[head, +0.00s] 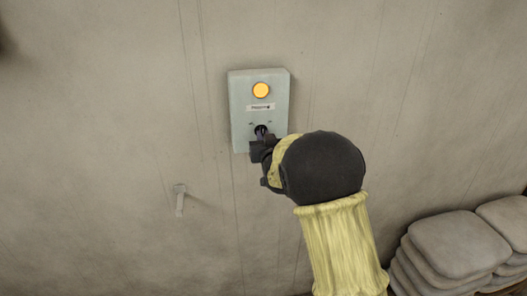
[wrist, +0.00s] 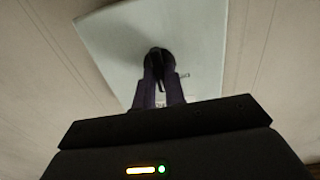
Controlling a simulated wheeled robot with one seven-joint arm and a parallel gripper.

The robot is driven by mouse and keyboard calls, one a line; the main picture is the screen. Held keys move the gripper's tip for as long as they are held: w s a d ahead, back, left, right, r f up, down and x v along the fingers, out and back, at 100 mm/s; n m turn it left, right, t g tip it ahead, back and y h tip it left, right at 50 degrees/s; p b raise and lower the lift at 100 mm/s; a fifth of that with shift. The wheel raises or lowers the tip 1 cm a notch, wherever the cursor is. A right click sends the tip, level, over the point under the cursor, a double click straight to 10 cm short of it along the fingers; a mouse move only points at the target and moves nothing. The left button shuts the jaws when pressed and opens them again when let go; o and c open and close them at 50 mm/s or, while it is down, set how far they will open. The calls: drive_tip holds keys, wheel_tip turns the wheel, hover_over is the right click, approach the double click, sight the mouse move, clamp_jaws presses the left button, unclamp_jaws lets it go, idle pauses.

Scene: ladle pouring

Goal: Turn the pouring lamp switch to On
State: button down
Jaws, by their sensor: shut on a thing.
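The lamp switch box (head: 241,115) is a pale grey-green panel on the wall, near the middle of the head view. Its round lamp (head: 261,90) glows orange at the top, above a small label (head: 260,107). The dark rotary switch knob (head: 261,129) sits on the lower part of the box. My gripper (head: 261,137) is at the knob with its fingers shut on it. In the wrist view the fingers close around the dark knob (wrist: 160,52) against the pale box face (wrist: 115,45). The gripper hides much of the knob, and I cannot read its position.
A small pale hook or lever (head: 180,199) is on the wall, left of and below the box. Stacked grey sacks (head: 455,250) stand at the lower right. The wall around the box is otherwise bare.

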drive_tip(key=m+b, duration=0.8)
drive_tip(key=b, duration=0.2)
drive_tip(key=shift+f+m+b, duration=0.15)
drive_tip(key=shift+m+b, duration=0.2)
drive_tip(key=shift+m, duration=0.05)
drive_tip(key=c, duration=1.5)
unclamp_jaws()
drive_tip(key=shift+o, duration=0.2)
drive_tip(key=b+v, duration=0.4)
drive_tip(key=v, duration=1.3)
drive_tip(key=shift+s+b, duration=0.25)
drive_tip(key=shift+b, duration=0.05)
